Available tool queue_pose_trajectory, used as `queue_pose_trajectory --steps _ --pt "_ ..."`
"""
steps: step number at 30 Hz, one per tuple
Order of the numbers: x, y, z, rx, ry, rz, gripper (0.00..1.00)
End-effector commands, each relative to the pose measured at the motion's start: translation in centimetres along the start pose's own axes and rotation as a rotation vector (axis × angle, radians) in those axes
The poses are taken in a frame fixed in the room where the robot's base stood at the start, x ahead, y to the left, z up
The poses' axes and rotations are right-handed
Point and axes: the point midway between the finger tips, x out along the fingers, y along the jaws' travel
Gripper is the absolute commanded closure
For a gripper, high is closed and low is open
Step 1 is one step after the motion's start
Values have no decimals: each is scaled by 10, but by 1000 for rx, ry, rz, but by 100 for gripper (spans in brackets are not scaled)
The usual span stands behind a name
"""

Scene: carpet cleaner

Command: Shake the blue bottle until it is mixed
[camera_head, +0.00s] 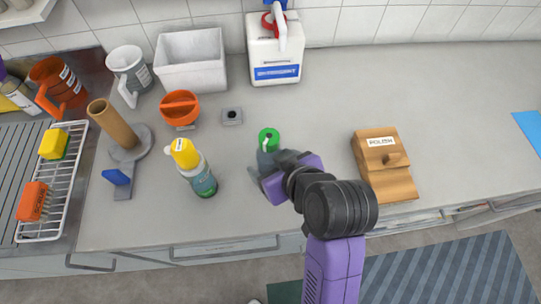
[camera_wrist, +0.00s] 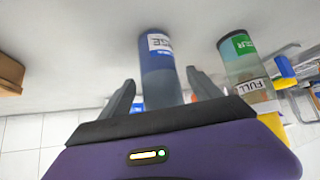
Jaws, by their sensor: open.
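The blue bottle (camera_head: 266,157) stands upright on the counter, with a green cap and a blue-grey body partly hidden behind my gripper (camera_head: 272,170). In the wrist view, which looks upside down, the bottle (camera_wrist: 158,65) shows a blue base and a white label. My gripper (camera_wrist: 160,80) is open, with one finger on each side of the bottle. Whether either finger touches it cannot be told.
A yellow-capped bottle (camera_head: 197,170) stands close on the left. A wooden polish box (camera_head: 385,165) is at right.

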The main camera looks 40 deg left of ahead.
Motion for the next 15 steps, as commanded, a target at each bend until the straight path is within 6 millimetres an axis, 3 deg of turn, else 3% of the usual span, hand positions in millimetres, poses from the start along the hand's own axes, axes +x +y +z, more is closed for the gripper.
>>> queue_pose_trajectory --steps 1,12,15 --pt "0 0 0 0 0 0 29" --pt "0 0 0 0 0 0 100" --pt "-1 0 -1 -1 2 0 100"
